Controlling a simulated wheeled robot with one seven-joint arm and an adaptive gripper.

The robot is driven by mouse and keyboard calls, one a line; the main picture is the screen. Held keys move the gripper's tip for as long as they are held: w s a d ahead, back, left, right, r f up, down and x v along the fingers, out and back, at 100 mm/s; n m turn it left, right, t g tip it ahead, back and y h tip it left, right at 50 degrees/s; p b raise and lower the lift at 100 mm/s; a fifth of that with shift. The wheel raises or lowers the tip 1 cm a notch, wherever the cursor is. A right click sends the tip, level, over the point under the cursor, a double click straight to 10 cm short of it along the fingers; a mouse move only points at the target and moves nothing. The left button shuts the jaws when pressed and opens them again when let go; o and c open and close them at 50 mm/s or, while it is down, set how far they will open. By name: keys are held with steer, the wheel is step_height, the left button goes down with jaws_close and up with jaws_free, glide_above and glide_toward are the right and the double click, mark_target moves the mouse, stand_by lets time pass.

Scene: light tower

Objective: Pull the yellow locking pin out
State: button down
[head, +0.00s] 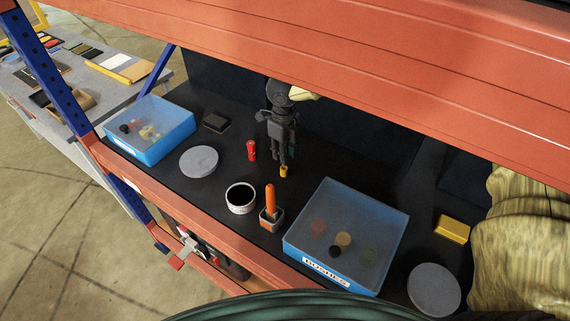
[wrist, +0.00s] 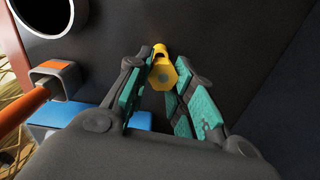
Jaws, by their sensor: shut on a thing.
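The yellow locking pin (head: 284,171) is a small yellow piece at the middle of the dark shelf, directly below my gripper (head: 284,158). In the wrist view the yellow pin (wrist: 161,73) shows a wide faceted end and a narrower part beyond it. My gripper (wrist: 163,88) has its teal-padded fingers on either side of the pin, shut on it. I cannot tell whether the pin's lower end is seated in something or clear of the shelf.
A red piece (head: 251,150) stands left of my gripper. In front are a white-rimmed black cup (head: 240,198) and an orange handle (head: 270,196) in a grey block. Blue bins (head: 150,130) (head: 345,235) stand on both sides. An orange beam (head: 330,60) crosses above.

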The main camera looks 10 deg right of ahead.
steer(key=shift+r, duration=1.3)
steer(key=shift+a, duration=0.1)
